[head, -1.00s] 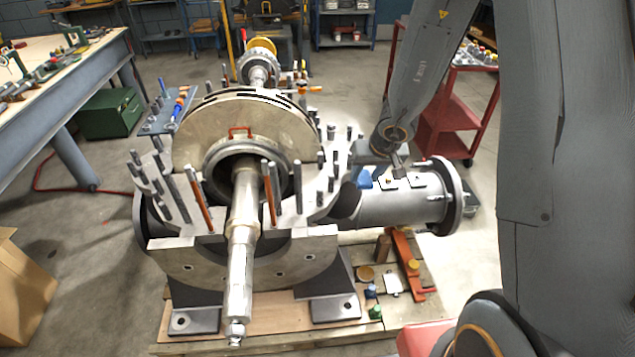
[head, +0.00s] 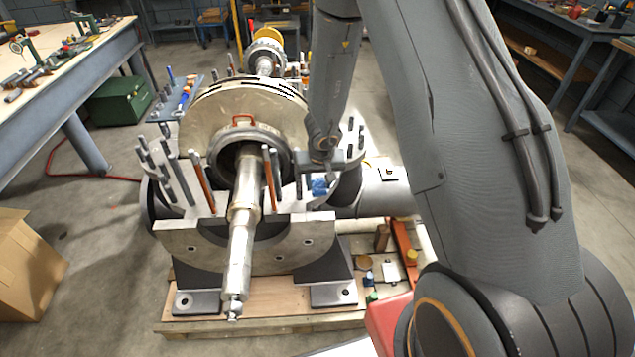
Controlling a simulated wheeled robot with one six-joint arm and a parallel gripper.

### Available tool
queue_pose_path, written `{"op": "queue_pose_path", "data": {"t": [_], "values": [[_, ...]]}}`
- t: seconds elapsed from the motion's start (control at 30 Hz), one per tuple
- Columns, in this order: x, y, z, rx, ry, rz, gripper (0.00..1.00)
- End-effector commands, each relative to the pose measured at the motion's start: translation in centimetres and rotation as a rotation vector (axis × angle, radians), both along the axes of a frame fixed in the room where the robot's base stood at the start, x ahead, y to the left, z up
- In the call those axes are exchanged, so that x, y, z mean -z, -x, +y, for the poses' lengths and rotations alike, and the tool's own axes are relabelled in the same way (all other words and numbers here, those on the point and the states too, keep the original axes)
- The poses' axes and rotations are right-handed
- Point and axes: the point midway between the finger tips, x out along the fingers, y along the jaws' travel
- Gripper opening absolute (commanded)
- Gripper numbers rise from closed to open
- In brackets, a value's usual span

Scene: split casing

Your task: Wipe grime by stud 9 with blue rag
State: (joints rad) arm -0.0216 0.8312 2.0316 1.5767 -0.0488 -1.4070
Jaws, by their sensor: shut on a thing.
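My gripper (head: 318,178) is over the right flange of the split casing (head: 287,232), among its upright studs. It is shut on the blue rag (head: 319,187), of which a small crumpled part shows below the jaws. The rag is at about the height of the flange face; I cannot tell whether it touches. The studs (head: 352,140) stand along the right flange just beside and behind the gripper. No stud numbers can be read. The grime is not visible; my gripper and arm hide part of the flange.
The rotor shaft (head: 245,195) lies in the casing left of my gripper. Rust-coloured studs (head: 268,180) stand close on its left. A grey pipe (head: 385,190) runs right from the casing, partly behind my arm. A cardboard box (head: 28,265) stands at lower left.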

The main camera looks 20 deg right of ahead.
Motion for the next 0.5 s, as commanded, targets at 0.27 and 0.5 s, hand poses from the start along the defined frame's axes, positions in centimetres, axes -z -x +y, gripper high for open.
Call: {"op": "queue_pose_path", "data": {"t": [0.27, 0.5], "values": [[1.6, -0.2, 0.1, 0.002, 0.002, -0.001, 0.2], [3.1, -0.2, 0.1, 0.002, 0.002, -0.001, 0.2]]}}
